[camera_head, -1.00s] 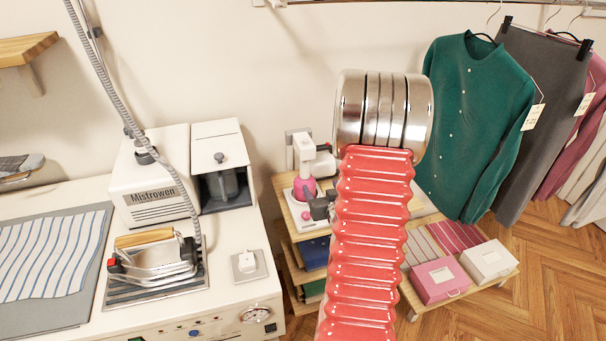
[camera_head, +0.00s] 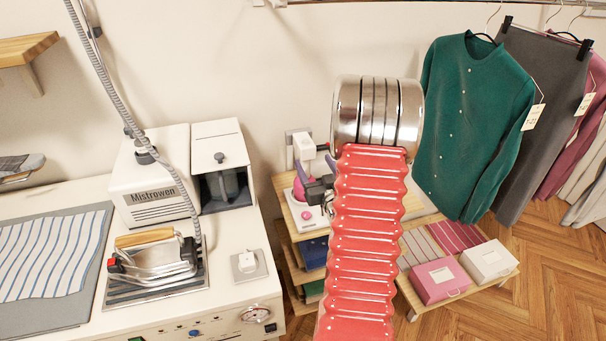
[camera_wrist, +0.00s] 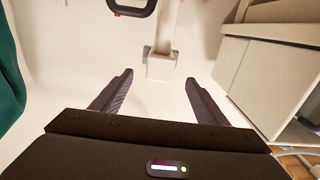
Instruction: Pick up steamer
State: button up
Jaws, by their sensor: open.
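In the wrist view, the steamer's white head (camera_wrist: 161,66) appears upside down, ahead of and between the fingertips. Part of its black handle (camera_wrist: 133,8) shows at the top edge. My gripper (camera_wrist: 159,78) is open, with nothing between its fingers. In the head view, my dark gripper is close in front of the steamer, partly behind my red arm.
The white ironing station (camera_head: 235,300) is left of the shelf, with an iron (camera_head: 155,255) on it. A green shirt (camera_head: 475,125) hangs at the right. Pink (camera_head: 440,280) and white (camera_head: 489,261) boxes sit on the low shelf. The wall is close behind the steamer.

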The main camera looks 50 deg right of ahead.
aim_at(308, 153)
jog(key=shift+x, duration=3.05)
jog(key=shift+w, duration=0.15)
jog(key=shift+x, duration=2.5)
jog(key=shift+c, duration=0.3)
jog(key=shift+f, duration=0.1)
grip_shut()
jog(key=shift+r, duration=0.2)
